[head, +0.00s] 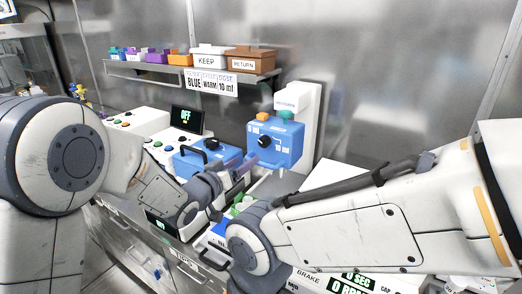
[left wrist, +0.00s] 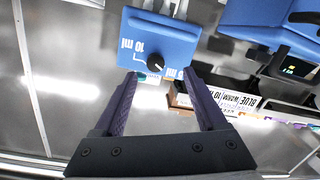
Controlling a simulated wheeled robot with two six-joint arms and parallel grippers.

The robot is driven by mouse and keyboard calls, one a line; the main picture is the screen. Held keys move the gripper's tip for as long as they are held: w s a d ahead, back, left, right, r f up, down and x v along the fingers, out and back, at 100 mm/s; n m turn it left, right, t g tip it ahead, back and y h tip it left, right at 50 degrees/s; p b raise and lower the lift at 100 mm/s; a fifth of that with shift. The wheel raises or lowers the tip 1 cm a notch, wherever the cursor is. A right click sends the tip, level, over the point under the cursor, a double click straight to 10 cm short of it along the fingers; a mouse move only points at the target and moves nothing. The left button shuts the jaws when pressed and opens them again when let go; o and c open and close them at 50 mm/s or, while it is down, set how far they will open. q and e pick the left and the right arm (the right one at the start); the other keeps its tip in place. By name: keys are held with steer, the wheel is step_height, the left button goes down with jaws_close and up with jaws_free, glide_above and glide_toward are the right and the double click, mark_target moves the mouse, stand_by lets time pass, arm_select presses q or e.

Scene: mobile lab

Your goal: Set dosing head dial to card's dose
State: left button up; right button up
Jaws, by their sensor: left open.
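The blue dosing head (head: 283,135) is mounted on a white stand, with a black dial (head: 264,142) on its front. In the left wrist view the dosing head (left wrist: 165,35) is close, showing the dial (left wrist: 154,63) and a "10 ml" label beside it. A small white mark shows at the dial's edge; its exact setting is unclear. The card (head: 211,80) under the shelf reads BLUE, WARM, 10 ml. My left gripper (head: 244,166) is open just before the dosing head. In the wrist view its fingertips (left wrist: 161,76) are either side of the dial, apparently not gripping it. My right gripper is hidden.
A shelf (head: 178,70) above holds small coloured boxes, a KEEP box (head: 208,58) and a RETURN box (head: 251,60). A blue device with a black handle (head: 197,157) stands left of the dosing head. My right arm crosses the foreground.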

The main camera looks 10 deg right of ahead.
mark_target(262, 144)
arm_select(q)
steer(key=shift+h, duration=0.8)
steer(key=x, duration=0.3)
steer(key=p+x, duration=0.1)
steer(key=x, duration=0.3)
steer(key=p+x, duration=0.1)
steer(key=x, duration=0.3)
steer(key=shift+w+r, duration=0.15)
steer(key=shift+r, duration=0.25)
steer(key=shift+c, duration=0.3)
